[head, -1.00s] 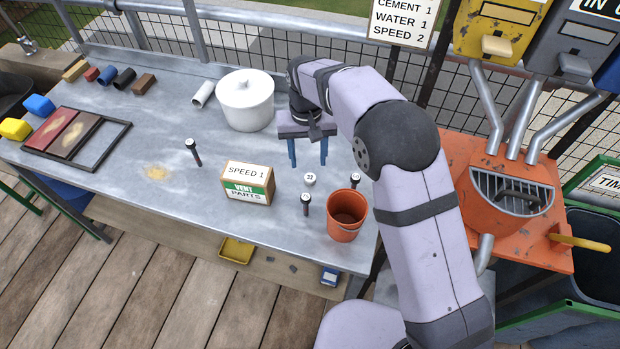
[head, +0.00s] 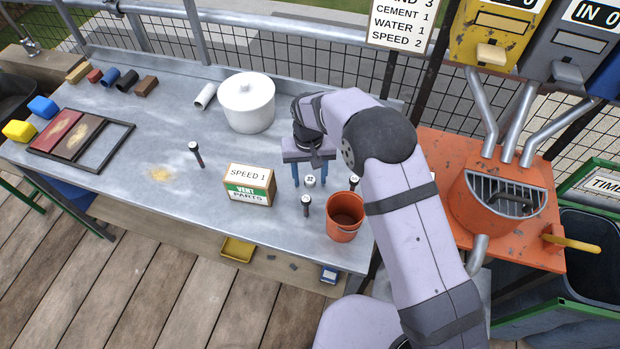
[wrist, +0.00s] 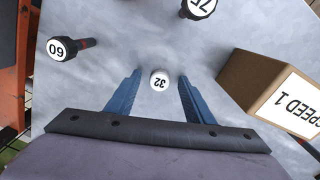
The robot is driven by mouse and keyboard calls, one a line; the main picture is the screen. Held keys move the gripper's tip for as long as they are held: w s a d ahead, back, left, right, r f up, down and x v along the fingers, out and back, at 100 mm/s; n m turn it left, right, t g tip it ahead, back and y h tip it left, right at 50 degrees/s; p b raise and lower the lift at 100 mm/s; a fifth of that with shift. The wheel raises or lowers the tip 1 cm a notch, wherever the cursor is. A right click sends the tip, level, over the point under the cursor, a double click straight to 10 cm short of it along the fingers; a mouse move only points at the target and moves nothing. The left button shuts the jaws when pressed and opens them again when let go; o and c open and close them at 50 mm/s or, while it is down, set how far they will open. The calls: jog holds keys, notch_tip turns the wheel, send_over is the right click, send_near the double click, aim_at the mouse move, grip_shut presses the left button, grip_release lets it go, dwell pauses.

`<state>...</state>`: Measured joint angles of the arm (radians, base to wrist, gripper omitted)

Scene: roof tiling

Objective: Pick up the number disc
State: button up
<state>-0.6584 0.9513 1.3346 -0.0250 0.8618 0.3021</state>
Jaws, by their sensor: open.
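A white number disc marked 32 (head: 310,181) sits on the grey bench, left of the orange bucket. It also shows in the wrist view (wrist: 159,79), between and just beyond the blue fingertips. My gripper (head: 309,182) points down over the disc with one blue finger on each side of it. In the wrist view the fingers of my gripper (wrist: 159,80) are spread wide with nothing held. I cannot tell whether either finger touches the disc.
Dark pegs with number caps stand close by: one in front (head: 306,204), one to the right (head: 354,184), one further left (head: 195,153). The orange bucket (head: 344,222) is right. A cardboard parts box (head: 262,198) is left. A white pot (head: 247,103) stands behind.

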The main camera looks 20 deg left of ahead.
aim_at(309, 179)
jog(key=shift+c, duration=0.6)
jog(key=c, duration=1)
jog(key=shift+r, duration=0.1)
notch_tip(309, 179, up, 10)
jog(key=b, duration=0.3)
jog(key=s+a+r+m+p, duration=0.2)
jog(key=s+a+r+p, duration=0.3)
jog(key=s+a+r, duration=0.3)
jog(key=a+r, duration=0.1)
jog(key=a, duration=0.2)
jog(key=shift+r, duration=0.3)
